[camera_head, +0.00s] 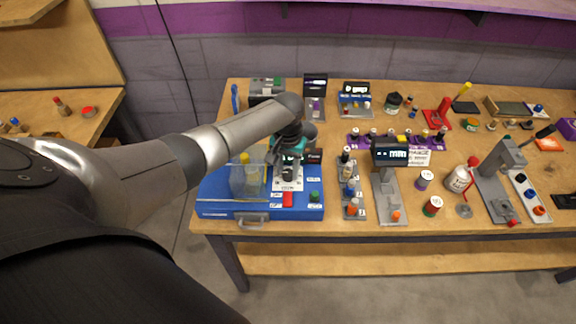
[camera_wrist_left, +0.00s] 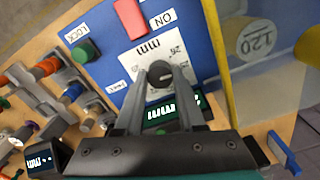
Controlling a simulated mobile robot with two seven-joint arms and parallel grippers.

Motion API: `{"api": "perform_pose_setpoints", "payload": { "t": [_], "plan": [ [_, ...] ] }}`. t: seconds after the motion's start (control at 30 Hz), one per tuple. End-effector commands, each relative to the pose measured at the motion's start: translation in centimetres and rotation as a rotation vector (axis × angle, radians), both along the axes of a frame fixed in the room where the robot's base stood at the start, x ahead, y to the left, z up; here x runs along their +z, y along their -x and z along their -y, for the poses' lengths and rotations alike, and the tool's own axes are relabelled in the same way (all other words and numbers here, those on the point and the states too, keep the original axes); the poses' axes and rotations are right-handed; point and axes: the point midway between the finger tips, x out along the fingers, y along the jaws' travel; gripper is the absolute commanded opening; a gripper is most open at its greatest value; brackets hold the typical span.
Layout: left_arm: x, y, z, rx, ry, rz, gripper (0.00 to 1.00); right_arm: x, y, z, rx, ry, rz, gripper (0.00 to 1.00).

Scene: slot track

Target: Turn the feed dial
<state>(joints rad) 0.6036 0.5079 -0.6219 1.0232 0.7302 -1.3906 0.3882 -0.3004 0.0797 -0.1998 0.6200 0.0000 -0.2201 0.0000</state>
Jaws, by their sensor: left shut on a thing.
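The feed dial (camera_wrist_left: 160,72) is a small dark round knob on a white plate marked in mm, on a blue machine (camera_head: 260,211). My left gripper (camera_head: 289,174) reaches down onto the machine from above. In the left wrist view its two fingers (camera_wrist_left: 160,80) are closed on the sides of the dial. A light pointer mark shows on the knob's top. In the head view the gripper mostly hides the dial. My right gripper is in neither view.
A red ON switch (camera_head: 288,199) and a green LOCK knob (camera_head: 315,196) sit beside the dial plate. A clear yellowish guard (camera_head: 247,180) stands to the left. A grey slotted holder (camera_head: 353,210) and a display stand (camera_head: 390,207) are to the right.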

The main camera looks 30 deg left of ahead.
Motion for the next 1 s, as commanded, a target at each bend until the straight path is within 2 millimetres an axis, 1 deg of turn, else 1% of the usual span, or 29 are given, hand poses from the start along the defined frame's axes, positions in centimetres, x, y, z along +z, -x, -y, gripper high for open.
{"api": "perform_pose_setpoints", "payload": {
  "t": [0.3,0.7,0.73,1.0],
  "plan": [
    [0.03,0.0,-0.03,-0.083,-0.001,0.0,0.0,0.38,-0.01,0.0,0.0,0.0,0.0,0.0],
    [0.0,-0.02,-0.02,-0.089,0.0,0.0,0.0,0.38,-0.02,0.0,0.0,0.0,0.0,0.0],
    [0.0,-0.02,-0.02,-0.089,0.0,0.0,0.4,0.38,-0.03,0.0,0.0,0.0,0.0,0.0],
    [0.0,-0.02,-0.01,-0.089,0.0,0.0,0.69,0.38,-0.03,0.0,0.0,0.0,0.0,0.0]
  ]
}}
